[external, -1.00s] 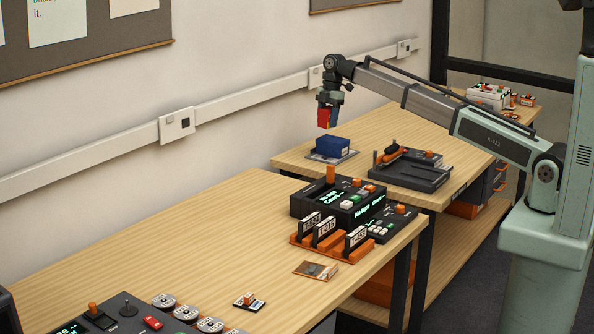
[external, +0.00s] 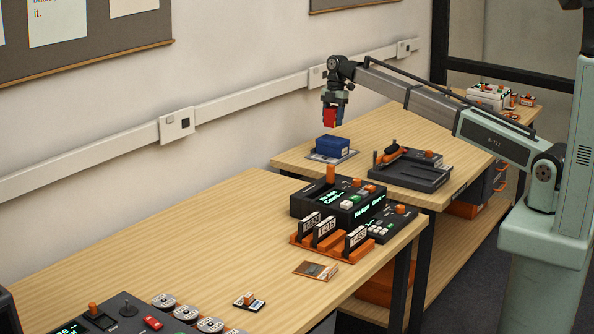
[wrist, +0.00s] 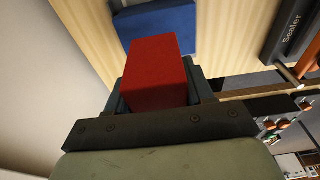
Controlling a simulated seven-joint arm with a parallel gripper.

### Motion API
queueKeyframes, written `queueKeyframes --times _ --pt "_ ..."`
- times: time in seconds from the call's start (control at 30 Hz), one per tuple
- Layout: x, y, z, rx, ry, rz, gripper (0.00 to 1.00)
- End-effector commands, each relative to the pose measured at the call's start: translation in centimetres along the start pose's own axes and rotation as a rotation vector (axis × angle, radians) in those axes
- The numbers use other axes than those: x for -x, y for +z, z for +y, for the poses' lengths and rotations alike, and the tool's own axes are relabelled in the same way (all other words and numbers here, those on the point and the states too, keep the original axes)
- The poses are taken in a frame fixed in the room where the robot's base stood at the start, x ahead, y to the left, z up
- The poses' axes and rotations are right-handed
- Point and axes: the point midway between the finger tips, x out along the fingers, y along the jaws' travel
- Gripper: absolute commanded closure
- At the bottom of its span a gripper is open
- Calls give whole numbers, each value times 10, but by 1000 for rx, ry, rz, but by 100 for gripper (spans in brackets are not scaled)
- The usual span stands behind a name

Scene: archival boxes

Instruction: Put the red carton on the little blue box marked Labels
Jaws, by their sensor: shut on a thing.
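The red carton (external: 330,117) is held in my gripper (external: 334,113), above and apart from the table. In the wrist view the red carton (wrist: 159,74) sits between the fingers of my gripper (wrist: 163,85). The little blue box (external: 332,146) stands on a flat grey sheet on the far table, just below the carton. The blue box (wrist: 157,22) also shows in the wrist view, partly hidden behind the carton. I cannot read its marking in these frames.
A dark tray device (external: 412,174) stands on the same table, right of the blue box. In the wrist view a dark block marked Sealer (wrist: 292,30) is at upper right. The near table holds a dark console (external: 335,205) and upright label cards in an orange rack (external: 330,247).

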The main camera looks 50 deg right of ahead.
Motion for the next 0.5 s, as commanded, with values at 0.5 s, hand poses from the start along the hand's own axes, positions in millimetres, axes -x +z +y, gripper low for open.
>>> queueKeyframes --times 0.5 --pt "-50 7 0 -1 0 0 79"
